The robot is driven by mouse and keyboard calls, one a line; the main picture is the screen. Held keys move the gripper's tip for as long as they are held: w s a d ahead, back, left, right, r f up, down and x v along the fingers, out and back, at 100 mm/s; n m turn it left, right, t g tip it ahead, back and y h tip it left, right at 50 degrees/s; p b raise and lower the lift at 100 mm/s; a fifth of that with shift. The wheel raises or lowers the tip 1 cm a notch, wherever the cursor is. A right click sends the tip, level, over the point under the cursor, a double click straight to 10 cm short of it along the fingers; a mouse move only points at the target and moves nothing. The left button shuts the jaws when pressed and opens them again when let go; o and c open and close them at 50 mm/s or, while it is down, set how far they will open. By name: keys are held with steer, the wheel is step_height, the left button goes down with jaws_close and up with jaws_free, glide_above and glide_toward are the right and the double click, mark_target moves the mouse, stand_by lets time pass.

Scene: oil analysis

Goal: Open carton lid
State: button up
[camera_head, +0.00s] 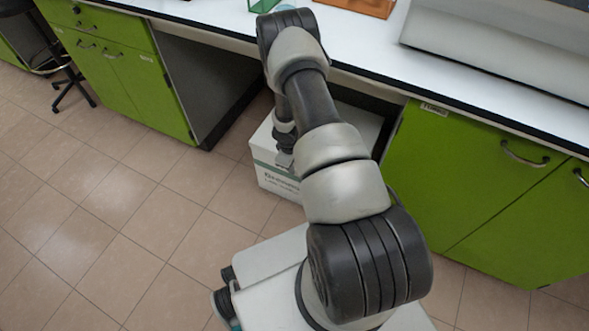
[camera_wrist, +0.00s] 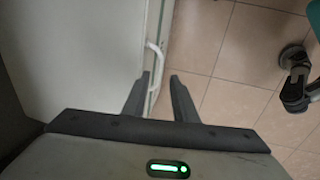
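The carton (camera_head: 275,182) is a white box with a green band and dark print on its front. It stands on the floor under the bench, and my arm hides much of its top. The lid (camera_wrist: 75,50) fills the left of the wrist view as a flat white surface and looks closed. A white curved handle (camera_wrist: 156,62) shows at the carton's edge. My gripper (camera_wrist: 159,76) is open, its fingertips apart on either side of the carton's edge near the handle. Contact cannot be told. In the head view my gripper (camera_head: 283,158) is at the carton's front edge.
The white benchtop (camera_head: 370,45) overhangs the carton. Green cabinets stand to the left (camera_head: 125,80) and right (camera_head: 470,180) of the opening. A black stool (camera_head: 62,75) is at far left. The tiled floor (camera_head: 110,200) in front is clear.

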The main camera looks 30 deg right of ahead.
steer(key=shift+w+d+f, duration=0.1)
steer(key=shift+f, duration=0.55)
steer(key=shift+w+d+f, duration=0.1)
steer(key=shift+f, duration=0.5)
jaws_close()
stand_by(0.5)
